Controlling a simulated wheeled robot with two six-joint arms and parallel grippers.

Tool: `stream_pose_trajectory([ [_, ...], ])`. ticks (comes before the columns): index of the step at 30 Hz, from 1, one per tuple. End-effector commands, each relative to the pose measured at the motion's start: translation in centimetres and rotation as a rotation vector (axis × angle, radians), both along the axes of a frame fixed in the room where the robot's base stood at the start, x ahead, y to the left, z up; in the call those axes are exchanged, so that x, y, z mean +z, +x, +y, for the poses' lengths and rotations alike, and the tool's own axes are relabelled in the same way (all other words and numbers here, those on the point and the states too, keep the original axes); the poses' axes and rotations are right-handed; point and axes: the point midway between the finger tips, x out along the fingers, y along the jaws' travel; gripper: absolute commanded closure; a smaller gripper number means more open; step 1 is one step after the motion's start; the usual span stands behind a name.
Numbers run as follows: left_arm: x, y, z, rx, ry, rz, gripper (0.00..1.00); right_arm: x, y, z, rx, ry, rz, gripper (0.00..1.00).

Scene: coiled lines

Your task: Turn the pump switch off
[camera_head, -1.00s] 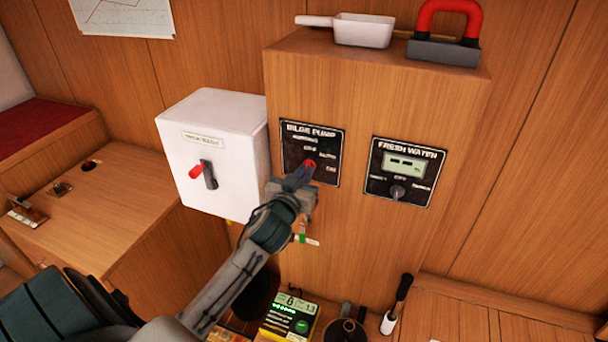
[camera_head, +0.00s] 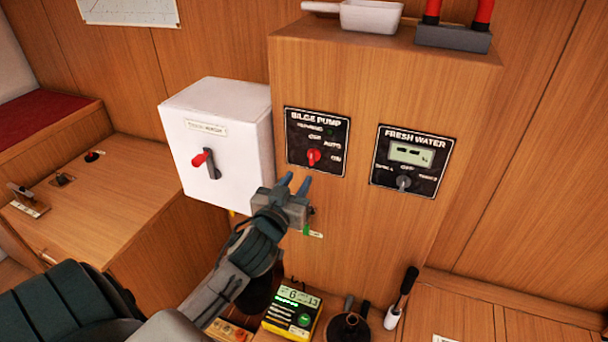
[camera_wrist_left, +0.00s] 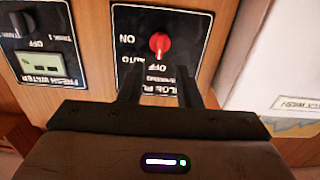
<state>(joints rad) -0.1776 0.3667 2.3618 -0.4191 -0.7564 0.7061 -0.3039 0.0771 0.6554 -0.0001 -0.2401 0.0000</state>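The bilge pump panel (camera_head: 298,160) is a black plate on the wooden cabinet front, with OFF, AUTO and ON labels. Its red knob (camera_head: 314,157) stands with its pointer upward, towards OFF. In the left wrist view, seen upside down, the red knob (camera_wrist_left: 160,42) has its pointer end down at the OFF label. My left gripper (camera_head: 294,184) is below and left of the knob, apart from it. Its two fingers are spread with nothing between them; they also show in the left wrist view (camera_wrist_left: 158,87). My right gripper is not in view.
A white box (camera_head: 222,140) with a red-handled switch stands left of the panel. The fresh water panel (camera_head: 432,180) is to the right. A yellow meter (camera_head: 292,309) and a brush (camera_head: 403,297) are below. A white scoop (camera_head: 370,17) lies on the cabinet top.

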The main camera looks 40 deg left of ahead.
Motion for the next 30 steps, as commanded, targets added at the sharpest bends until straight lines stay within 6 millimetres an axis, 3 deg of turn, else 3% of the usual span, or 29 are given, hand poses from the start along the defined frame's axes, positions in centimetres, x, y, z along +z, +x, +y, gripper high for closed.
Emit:
stream_pose_trajectory([
  [7, -0.1, -2.7, -0.6, 0.0, 0.001, -0.001, 0.69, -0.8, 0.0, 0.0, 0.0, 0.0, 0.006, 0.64],
  [25, -0.1, -3.0, -0.7, 0.001, 0.0, 0.003, 0.69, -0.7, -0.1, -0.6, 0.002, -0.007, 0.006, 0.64],
  [28, -1.7, -3.5, -0.6, 0.016, -0.005, 0.064, 0.69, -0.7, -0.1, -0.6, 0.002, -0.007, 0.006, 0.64],
  [30, -4.2, -4.5, -0.6, 0.035, -0.009, 0.168, 0.69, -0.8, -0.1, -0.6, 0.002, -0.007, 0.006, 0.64],
])
